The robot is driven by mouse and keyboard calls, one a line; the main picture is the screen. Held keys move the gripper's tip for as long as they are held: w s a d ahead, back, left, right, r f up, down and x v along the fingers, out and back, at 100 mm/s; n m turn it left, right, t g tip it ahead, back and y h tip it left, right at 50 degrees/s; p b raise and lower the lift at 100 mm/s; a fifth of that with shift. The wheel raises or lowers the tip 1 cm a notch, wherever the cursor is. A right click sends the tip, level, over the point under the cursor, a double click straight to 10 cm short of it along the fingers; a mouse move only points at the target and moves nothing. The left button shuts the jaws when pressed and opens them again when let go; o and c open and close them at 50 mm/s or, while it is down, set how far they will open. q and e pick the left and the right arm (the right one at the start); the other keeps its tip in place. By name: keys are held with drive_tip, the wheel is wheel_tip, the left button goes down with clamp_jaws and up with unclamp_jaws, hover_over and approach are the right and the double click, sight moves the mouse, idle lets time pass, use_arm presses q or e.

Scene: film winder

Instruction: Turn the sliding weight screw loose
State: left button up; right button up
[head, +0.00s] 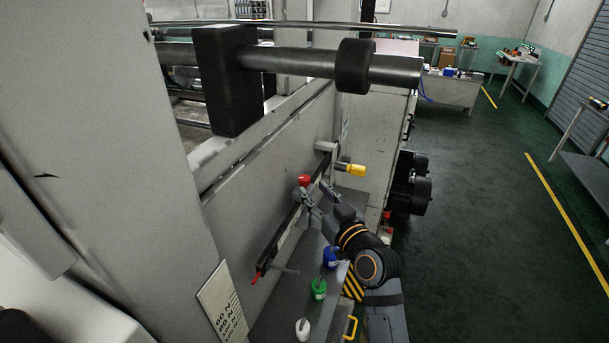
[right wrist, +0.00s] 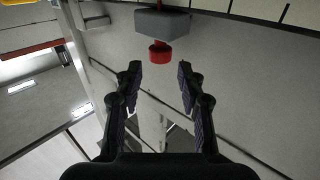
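The red screw (head: 304,180) shows in the head view near the far end of a dark slanted bar on the machine's side panel. In the right wrist view the red screw (right wrist: 160,53) is a short round knob on the grey block of the sliding weight (right wrist: 162,22). My right gripper (head: 316,190) is close to the screw in the head view. In the right wrist view the right gripper (right wrist: 160,75) is open and empty, its fingers pointing at the screw, which lies just beyond and between the tips. My left gripper is not in view.
A yellow-ended handle (head: 356,170) sticks out beside the screw. Blue (head: 330,258), green (head: 319,289) and white (head: 302,328) containers stand on the ledge below. A big roller (head: 300,62) with black collars crosses above. Open floor lies to the right.

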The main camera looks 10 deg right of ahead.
sight(307, 182)
drive_tip(key=p+x, duration=0.1)
drive_tip(key=x, duration=0.4)
drive_tip(key=shift+w+r+p, duration=0.1)
drive_tip(key=shift+w+p, duration=0.05)
drive_tip(key=shift+p, duration=0.2)
drive_tip(key=shift+w+a, duration=0.15)
drive_tip(key=shift+w, duration=0.45)
